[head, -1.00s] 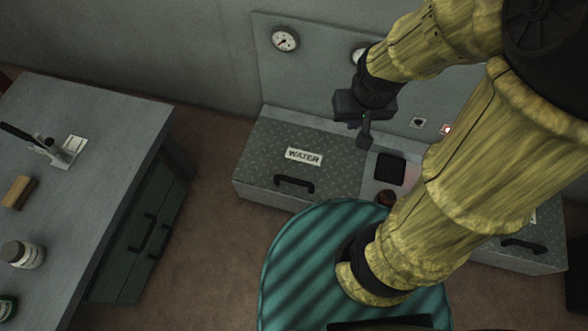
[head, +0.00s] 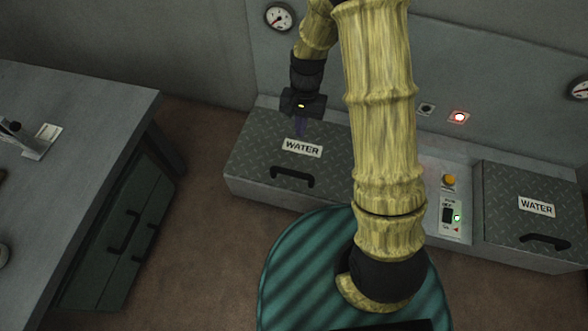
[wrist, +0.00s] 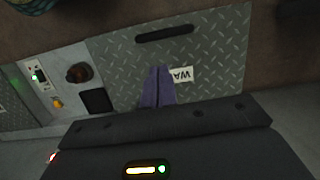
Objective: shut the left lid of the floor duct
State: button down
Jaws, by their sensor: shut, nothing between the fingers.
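The left lid (head: 260,155) of the floor duct is a grey checker-plate panel with a WATER label and a black handle (head: 292,177). It lies flat and looks closed on its box in the head view. My gripper (head: 301,128) is above the lid, behind the label. In the wrist view my gripper's purple fingers (wrist: 157,88) are together and empty, over the lid (wrist: 212,52) beside the label. I cannot tell whether the fingertips touch the lid.
A right lid (head: 510,187), also marked WATER, lies flat. Between the lids is a panel with a yellow button (head: 449,180) and switches. A grey workbench (head: 70,130) stands at the left. A gauge wall rises behind the duct.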

aim_at(293, 171)
jog(key=shift+w+a+f, duration=0.1)
jog(key=shift+a+f, duration=0.1)
jog(key=shift+f, duration=0.3)
jog(key=shift+a+f, duration=0.2)
jog(key=shift+f, duration=0.3)
jog(key=shift+f, duration=0.1)
jog(key=b+x, duration=0.4)
jog(key=x, duration=0.3)
jog(key=b+x, duration=0.5)
jog(key=x, duration=0.1)
jog(key=shift+s+f+b, duration=0.3)
jog(key=shift+f, duration=0.05)
